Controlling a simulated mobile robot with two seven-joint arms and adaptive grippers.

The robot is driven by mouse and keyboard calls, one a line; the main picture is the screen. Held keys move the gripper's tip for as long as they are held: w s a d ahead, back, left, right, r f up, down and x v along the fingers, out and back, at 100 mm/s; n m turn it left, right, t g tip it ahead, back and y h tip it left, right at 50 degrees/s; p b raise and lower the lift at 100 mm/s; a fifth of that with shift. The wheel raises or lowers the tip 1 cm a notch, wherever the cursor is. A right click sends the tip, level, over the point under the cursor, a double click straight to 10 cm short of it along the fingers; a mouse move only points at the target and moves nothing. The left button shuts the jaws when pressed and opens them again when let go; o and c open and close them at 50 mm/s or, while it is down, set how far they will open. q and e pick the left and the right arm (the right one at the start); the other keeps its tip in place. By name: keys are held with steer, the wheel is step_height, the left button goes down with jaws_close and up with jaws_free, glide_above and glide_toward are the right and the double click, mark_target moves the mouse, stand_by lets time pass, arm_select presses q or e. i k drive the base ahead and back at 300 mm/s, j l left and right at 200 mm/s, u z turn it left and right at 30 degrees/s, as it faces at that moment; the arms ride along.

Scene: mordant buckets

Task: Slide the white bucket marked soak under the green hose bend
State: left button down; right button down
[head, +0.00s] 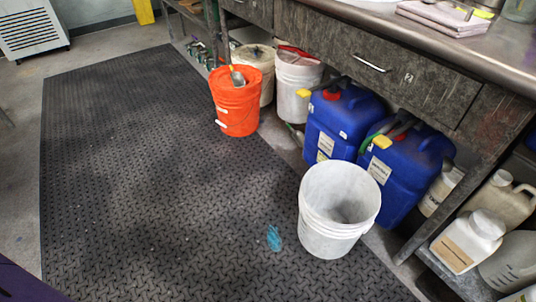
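An open, empty-looking white bucket (322,236) stands upright on the black mat, in front of the blue jugs. No soak marking is readable on its visible side. Two other whitish buckets, one with a red item on top (297,92) and one with a lid (262,60), stand farther back by the bench. A short green curved piece (366,141), perhaps the hose bend, shows beside the yellow cap of the right blue jug, behind the white bucket and apart from it. Neither of my grippers is in view.
An orange bucket (238,112) holding a scoop stands at the mat's edge. Two blue jugs (333,125) (408,170) stand under the bench (400,40). White bottles (465,245) sit on a low shelf at right.

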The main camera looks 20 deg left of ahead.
mark_target(339, 200)
steer(key=l+u, duration=0.35)
steer(key=l, duration=0.15)
steer(key=l+u, duration=0.3)
steer(key=l, duration=0.2)
steer(key=l+u, duration=0.15)
steer(key=l, duration=1.35)
